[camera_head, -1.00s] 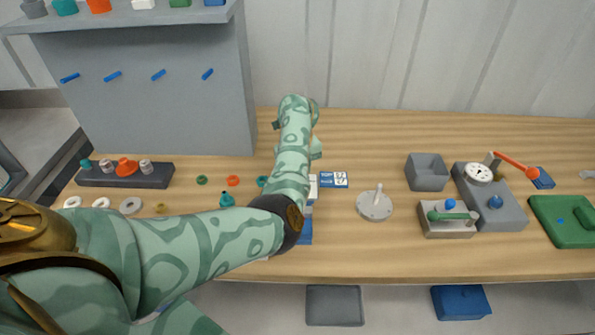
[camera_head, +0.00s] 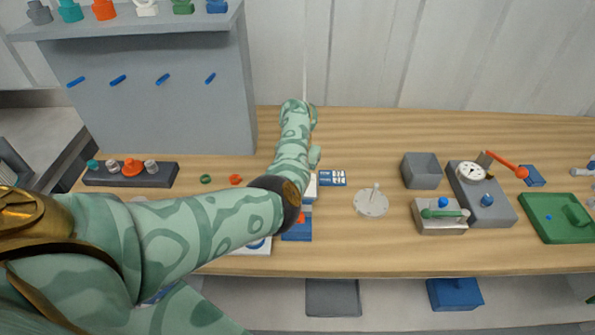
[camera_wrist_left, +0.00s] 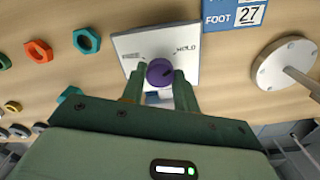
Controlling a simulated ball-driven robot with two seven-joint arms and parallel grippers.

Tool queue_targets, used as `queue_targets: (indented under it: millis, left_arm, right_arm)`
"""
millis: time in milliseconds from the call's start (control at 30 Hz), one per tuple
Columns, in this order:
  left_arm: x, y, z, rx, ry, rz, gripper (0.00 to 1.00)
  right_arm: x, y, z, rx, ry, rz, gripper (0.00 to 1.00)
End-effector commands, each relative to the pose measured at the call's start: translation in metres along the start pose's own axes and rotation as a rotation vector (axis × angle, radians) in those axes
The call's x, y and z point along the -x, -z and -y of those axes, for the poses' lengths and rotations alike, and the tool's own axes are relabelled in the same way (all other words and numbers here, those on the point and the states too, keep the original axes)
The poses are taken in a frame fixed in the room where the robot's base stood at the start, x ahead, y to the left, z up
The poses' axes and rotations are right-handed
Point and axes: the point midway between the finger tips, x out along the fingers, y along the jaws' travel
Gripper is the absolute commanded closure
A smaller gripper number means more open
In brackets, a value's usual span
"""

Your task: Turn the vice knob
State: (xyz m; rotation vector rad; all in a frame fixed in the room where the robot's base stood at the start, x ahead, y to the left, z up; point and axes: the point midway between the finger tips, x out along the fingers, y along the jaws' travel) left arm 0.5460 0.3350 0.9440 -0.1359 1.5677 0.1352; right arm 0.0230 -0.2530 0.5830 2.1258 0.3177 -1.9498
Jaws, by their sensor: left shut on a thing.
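A purple round knob (camera_wrist_left: 160,72) sits between the two green fingers of my left gripper (camera_wrist_left: 161,80) in the left wrist view. The fingers are shut on it from both sides. Behind the knob is a white plate (camera_wrist_left: 190,44) with dark lettering, partly covered by the knob and fingers. In the head view my left arm hides the knob and the gripper tips. A blue block (camera_head: 297,231) shows beside the forearm there. My right gripper is in neither current view.
A blue-and-white number card (camera_head: 333,178) lies right of the arm, with a white disc with a peg (camera_head: 371,202) beyond it. Coloured nuts (camera_wrist_left: 87,41) lie left of the plate.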

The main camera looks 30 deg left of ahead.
Motion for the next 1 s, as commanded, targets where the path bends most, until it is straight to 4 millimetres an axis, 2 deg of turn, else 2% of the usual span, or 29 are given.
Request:
queue_targets:
  millis: [300,767,800,833,867,1000]
  left_arm:
    - [0.0022,-0.0016,-0.0003,-0.086,0.0,0.005,0.93]
    - [0.002,-0.0018,-0.0004,-0.096,-0.001,0.006,0.93]
    - [0.002,-0.0018,-0.0004,-0.096,-0.001,0.005,0.59]
    - [0.0019,-0.0017,-0.0003,-0.096,-0.001,0.005,0.5]
    - [0.0018,-0.0015,-0.0003,-0.096,-0.001,0.005,0.48]
    - [0.0012,-0.0011,-0.0002,-0.095,-0.001,0.003,0.48]
  right_arm:
    - [0.0048,0.0011,-0.0002,0.0,0.0,-0.002,0.39]
    - [0.0049,0.0012,0.0002,0.0,0.0,-0.002,0.39]
    - [0.0049,0.0012,0.0003,0.0,0.0,-0.002,0.39]
    - [0.0049,0.0013,0.0004,0.0,0.0,-0.002,0.39]
    - [0.0049,0.0013,0.0005,0.0,0.001,-0.002,0.39]
    - [0.0049,0.0015,0.0009,0.0,0.001,-0.002,0.39]
